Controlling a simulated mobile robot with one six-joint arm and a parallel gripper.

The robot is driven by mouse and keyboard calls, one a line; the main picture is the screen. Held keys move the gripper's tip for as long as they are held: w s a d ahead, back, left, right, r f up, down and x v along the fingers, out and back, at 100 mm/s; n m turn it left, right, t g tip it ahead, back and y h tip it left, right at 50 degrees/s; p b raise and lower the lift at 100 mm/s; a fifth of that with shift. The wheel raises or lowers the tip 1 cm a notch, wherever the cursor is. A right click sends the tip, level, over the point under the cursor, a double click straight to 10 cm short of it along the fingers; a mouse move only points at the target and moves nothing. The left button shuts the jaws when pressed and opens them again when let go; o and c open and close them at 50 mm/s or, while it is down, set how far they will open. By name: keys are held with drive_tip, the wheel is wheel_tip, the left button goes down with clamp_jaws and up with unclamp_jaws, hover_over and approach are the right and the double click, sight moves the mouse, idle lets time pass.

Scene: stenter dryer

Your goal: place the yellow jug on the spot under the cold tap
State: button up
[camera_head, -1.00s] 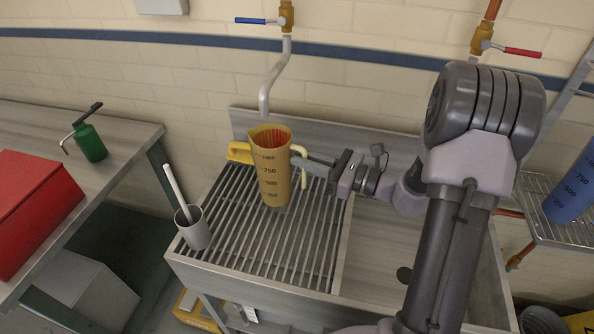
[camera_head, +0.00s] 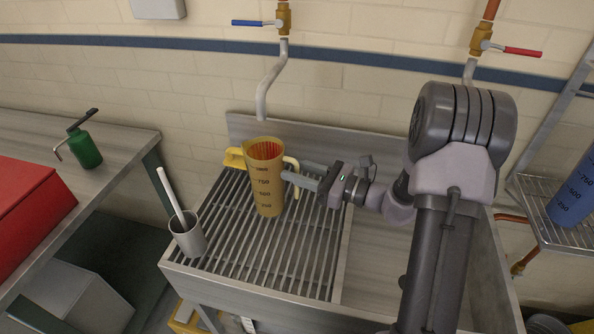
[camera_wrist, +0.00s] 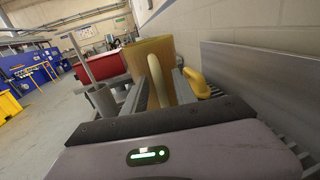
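The yellow jug (camera_head: 266,185) stands upright on the slatted drain grate (camera_head: 217,240), below the spout of the cold tap (camera_head: 262,105) with the blue lever. Its pale handle (camera_head: 296,178) faces my gripper. My gripper (camera_head: 293,170) is at the handle, with its two fingers apart on either side of it. In the wrist view the handle (camera_wrist: 159,80) stands between the spread fingers, with gaps beside it. The jug's body (camera_wrist: 150,58) is just beyond. The spot itself is not distinguishable under the jug.
A grey cup with a white stick (camera_head: 188,235) stands at the grate's left front corner. A yellow curved piece (camera_head: 232,158) shows behind the jug, partly hidden. The hot tap (camera_head: 481,38) has a red lever. A blue jug (camera_head: 574,195) stands on the right rack. The sink's right side is clear.

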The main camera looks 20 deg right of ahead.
drive_tip(key=shift+d+r+p, duration=0.1)
drive_tip(key=shift+r+p, duration=0.2)
drive_tip(key=p+v, duration=0.3)
drive_tip(key=v, duration=0.8)
drive_tip(key=s+a+r+n+g+h, duration=0.25)
drive_tip(key=s+a+n+g, duration=0.35)
drive_tip(key=a, duration=0.3)
drive_tip(key=s+a+r+n+g+h, duration=0.1)
drive_tip(key=s+a+r+n+g, duration=0.35)
drive_tip(key=a+n, duration=0.3)
drive_tip(key=s+r+n+t+h, duration=0.3)
drive_tip(key=s+r+n+h, duration=0.1)
drive_tip(key=s+n+h, duration=0.3)
drive_tip(key=shift+s+a+r+n, duration=0.4)
drive_tip(key=shift+s+n, duration=0.3)
drive_tip(key=shift+n, duration=0.35)
